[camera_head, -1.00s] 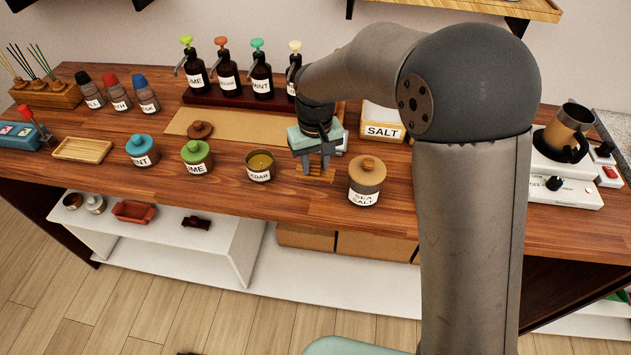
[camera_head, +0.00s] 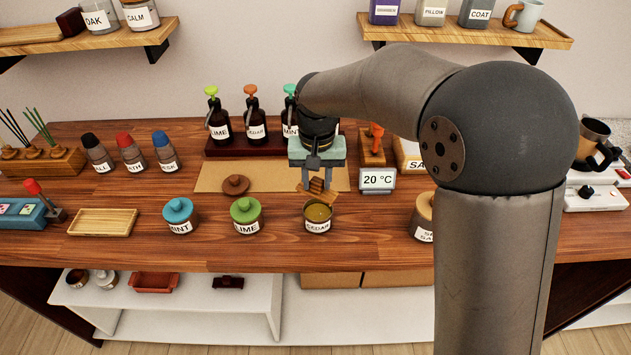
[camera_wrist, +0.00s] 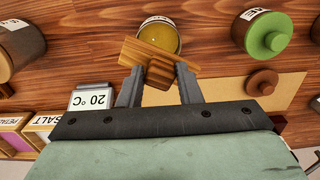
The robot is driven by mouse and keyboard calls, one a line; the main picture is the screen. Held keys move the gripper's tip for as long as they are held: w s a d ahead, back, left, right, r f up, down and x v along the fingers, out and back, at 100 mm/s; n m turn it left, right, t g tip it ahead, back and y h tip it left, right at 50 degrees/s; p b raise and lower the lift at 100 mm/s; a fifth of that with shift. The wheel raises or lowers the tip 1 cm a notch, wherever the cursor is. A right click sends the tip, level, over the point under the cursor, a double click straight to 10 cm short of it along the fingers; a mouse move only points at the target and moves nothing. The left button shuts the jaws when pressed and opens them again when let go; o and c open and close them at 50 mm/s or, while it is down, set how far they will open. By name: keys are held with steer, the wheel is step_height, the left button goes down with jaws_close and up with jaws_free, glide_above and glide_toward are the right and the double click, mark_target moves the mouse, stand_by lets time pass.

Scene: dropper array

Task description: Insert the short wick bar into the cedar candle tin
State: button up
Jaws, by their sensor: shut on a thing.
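The cedar candle tin (camera_head: 317,226) is open on the wooden counter, with yellowish wax inside. Its rim and wax also show in the wrist view (camera_wrist: 160,22). My gripper (camera_head: 316,188) is shut on the short wick bar (camera_head: 317,186), a wooden piece with a flat strip and a thicker block. In the wrist view the block of the bar (camera_wrist: 160,72) is between the fingers (camera_wrist: 158,86). The strip is tilted and overlaps the near part of the tin's opening. The bar appears above or just behind the tin; the exact height gap cannot be told.
The lime jar (camera_head: 246,217) and the mint jar (camera_head: 180,217) stand left of the tin. A brown lid (camera_head: 236,185) lies behind the lime jar. A 20 °C display (camera_head: 378,180) and the sea salt jar (camera_head: 422,220) are on the right. Pump bottles (camera_head: 256,125) stand behind.

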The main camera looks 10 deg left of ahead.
mark_target(318, 191)
steer(key=shift+d, duration=0.2)
steer(key=shift+f+b, duration=1.45)
steer(key=shift+f, duration=0.6)
steer(key=shift+f+b, duration=0.7)
steer(key=shift+f, duration=0.3)
steer(key=o, duration=1)
